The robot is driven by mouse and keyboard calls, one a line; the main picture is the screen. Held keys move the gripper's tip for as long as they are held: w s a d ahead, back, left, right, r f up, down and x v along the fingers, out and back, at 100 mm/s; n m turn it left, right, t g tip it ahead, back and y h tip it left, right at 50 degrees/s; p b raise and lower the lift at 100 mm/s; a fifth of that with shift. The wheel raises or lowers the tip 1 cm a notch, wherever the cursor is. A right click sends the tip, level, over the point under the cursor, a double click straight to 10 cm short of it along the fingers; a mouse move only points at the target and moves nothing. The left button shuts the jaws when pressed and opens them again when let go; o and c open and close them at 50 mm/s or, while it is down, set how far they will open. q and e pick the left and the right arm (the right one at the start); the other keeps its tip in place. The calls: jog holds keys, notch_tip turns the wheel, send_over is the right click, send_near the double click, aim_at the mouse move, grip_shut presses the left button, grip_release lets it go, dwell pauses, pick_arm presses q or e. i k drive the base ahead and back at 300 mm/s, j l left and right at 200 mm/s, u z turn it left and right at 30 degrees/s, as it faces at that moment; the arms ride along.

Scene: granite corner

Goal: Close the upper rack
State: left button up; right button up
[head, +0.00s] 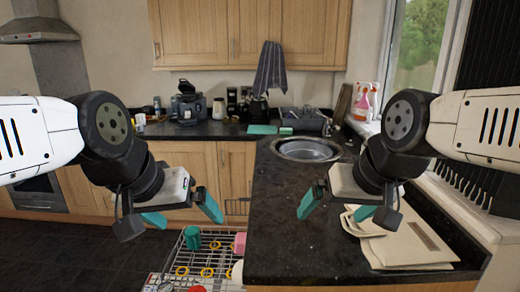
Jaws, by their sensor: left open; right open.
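The upper rack (183,262) is a wire dishwasher rack at the bottom centre. It is pulled out beside the counter and its lower part runs out of the picture. It holds a teal cup (192,238), a pink item (239,243) and several yellow rings. My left gripper (183,220) is open and empty, with teal fingers, above and to the left of the rack in the picture. My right gripper (335,212) is open and empty over the granite counter. Neither appears to touch anything. The dishwasher body is hidden under the counter.
The dark granite counter (290,235) stands right of the rack, with a round sink (306,149) set in it. A beige folded bag (408,245) lies on the counter near the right gripper. Dark floor (60,255) is clear at left.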

aim_at(217, 263)
jog(key=j+z, duration=0.15)
jog(key=j, duration=0.6)
jog(key=j+z, duration=0.1)
jog(key=j, duration=0.65)
jog(key=j+z, duration=0.15)
jog(key=j, duration=0.6)
jog(key=k+j+z, duration=0.15)
jog(key=j, duration=0.6)
